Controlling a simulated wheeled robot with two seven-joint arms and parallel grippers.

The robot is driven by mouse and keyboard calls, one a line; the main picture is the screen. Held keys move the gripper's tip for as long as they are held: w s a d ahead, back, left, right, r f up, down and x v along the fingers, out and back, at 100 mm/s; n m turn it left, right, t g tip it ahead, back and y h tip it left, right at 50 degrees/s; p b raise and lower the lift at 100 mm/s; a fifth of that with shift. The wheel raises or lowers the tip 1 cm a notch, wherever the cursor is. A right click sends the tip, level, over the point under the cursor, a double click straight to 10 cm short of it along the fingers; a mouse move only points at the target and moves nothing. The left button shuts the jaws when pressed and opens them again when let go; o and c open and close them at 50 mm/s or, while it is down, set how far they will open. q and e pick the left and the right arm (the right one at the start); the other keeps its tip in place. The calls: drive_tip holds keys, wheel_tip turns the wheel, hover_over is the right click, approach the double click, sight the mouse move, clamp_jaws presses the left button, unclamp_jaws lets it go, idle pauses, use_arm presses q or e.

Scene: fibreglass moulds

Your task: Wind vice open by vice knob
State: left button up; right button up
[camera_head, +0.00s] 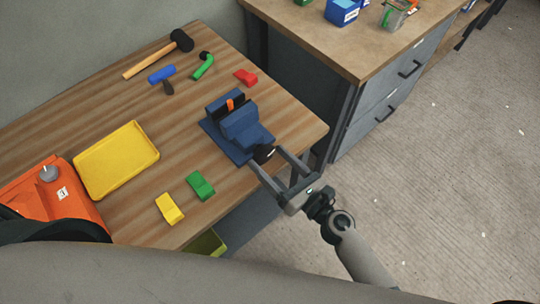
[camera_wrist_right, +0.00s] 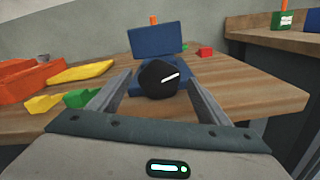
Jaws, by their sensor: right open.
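The blue vice (camera_head: 238,128) stands on the wooden workbench near its right edge, and it also shows in the right wrist view (camera_wrist_right: 156,41). An orange piece (camera_head: 230,104) stands up between its jaws. The black vice knob (camera_head: 263,153) is on the vice's front end, facing my right gripper. In the right wrist view the knob (camera_wrist_right: 159,79) has a white line slanting up to the right. My right gripper (camera_head: 267,157) is open, with its fingers on either side of the knob. I cannot tell whether they touch it. My left gripper is not in view.
A yellow tray (camera_head: 117,160), an orange machine (camera_head: 53,190), yellow (camera_head: 169,208) and green (camera_head: 200,186) blocks lie left of the vice. A mallet (camera_head: 160,52), a blue-headed hammer (camera_head: 162,76) and a red block (camera_head: 246,77) lie behind. A drawer cabinet (camera_head: 385,95) stands at right.

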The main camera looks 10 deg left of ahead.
drive_tip(key=shift+w+a, duration=0.25)
drive_tip(key=shift+a, duration=0.1)
drive_tip(key=c, duration=1.1)
drive_tip(key=shift+o, duration=0.2)
drive_tip(key=shift+f+n, duration=0.1)
drive_tip(key=shift+n, duration=0.4)
drive_tip(key=n+b, duration=0.1)
drive_tip(key=n, duration=0.2)
drive_tip(key=shift+n+b, duration=0.55)
drive_tip(key=shift+n, duration=0.95)
drive_tip(key=shift+s, duration=0.1)
